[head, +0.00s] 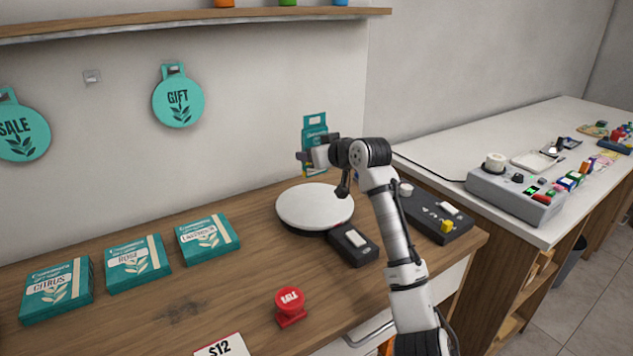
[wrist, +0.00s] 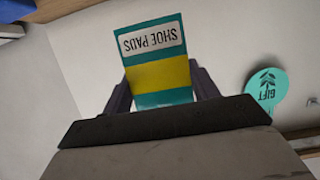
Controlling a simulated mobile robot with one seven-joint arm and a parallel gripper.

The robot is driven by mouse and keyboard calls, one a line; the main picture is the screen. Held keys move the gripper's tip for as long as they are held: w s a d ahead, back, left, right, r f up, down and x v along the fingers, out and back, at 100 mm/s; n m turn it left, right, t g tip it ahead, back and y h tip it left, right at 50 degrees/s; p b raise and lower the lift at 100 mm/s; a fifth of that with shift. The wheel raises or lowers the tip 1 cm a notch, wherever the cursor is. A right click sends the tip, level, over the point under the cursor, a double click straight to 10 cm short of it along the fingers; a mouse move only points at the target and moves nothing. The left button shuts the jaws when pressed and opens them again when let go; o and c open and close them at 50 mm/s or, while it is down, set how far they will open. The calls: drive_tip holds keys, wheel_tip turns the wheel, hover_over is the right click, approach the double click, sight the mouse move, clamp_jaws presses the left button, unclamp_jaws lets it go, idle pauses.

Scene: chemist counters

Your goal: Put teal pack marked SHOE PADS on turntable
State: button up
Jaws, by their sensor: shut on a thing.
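The teal pack (wrist: 151,42) marked SHOE PADS has a yellow band and shows upside down in the wrist view. My gripper (wrist: 160,88) is shut on it, with a dark finger on each side. In the head view the pack (head: 314,123) is upright behind my gripper (head: 308,158), which partly hides it. The pack is held in the air above the back of the turntable (head: 305,207), near the wall. The turntable is a round white disc on a dark base on the wooden counter, and its top is empty.
Teal boxes marked CITRUS (head: 57,290), ROSE (head: 137,263) and LAVENDER (head: 208,238) lie left of the turntable. A dark box (head: 353,243) sits at its front right. A shelf (head: 180,22) runs above.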

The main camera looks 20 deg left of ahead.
wheel_tip(320, 180, down, 9)
drive_tip(key=shift+r+p, duration=0.2)
drive_tip(key=shift+p, duration=0.4)
drive_tip(key=shift+f, duration=0.2)
drive_tip(key=o, duration=1)
drive_tip(key=shift+c, duration=0.2)
drive_tip(key=shift+r, duration=0.15)
drive_tip(key=shift+s+d+r, duration=0.1)
drive_tip(key=shift+d, duration=0.05)
drive_tip(key=b+v, duration=0.2)
drive_tip(key=v, duration=0.9)
drive_tip(key=shift+s+d+r+b, duration=0.15)
drive_tip(key=shift+s+d+b, duration=0.05)
drive_tip(key=shift+d+b, duration=0.1)
